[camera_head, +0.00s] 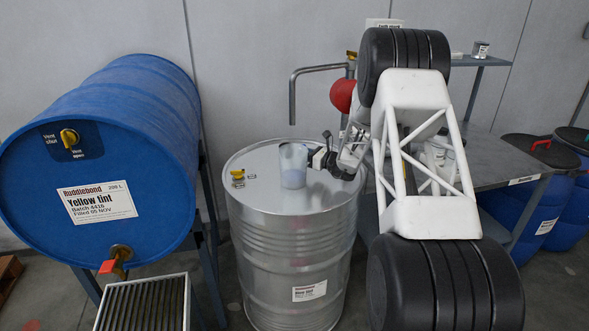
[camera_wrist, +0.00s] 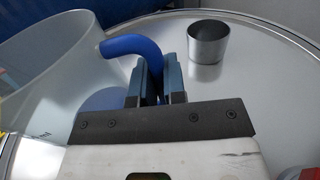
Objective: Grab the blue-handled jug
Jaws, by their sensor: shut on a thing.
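The jug (camera_head: 292,170) is a clear, cloudy cup with a bluish lower part, upright at the top of the steel drum (camera_head: 292,230). I cannot tell whether its base touches the lid. In the wrist view the jug's clear wall (camera_wrist: 50,75) fills the left side, and its curved blue handle (camera_wrist: 130,46) runs down between my fingers. My gripper (camera_wrist: 160,72) is shut on this handle, which hides the handle's lower part. In the head view my gripper (camera_head: 318,158) reaches the jug from the right.
A grey metal cup (camera_wrist: 208,45) stands on the lid beyond my fingers. A yellow cap (camera_head: 238,174) sits at the lid's left. A blue Yellow tint drum (camera_head: 150,125) lies at left, above a grate (camera_head: 145,305). A bent pipe (camera_head: 293,95) stands behind; a grey bench (camera_head: 500,165) is at right.

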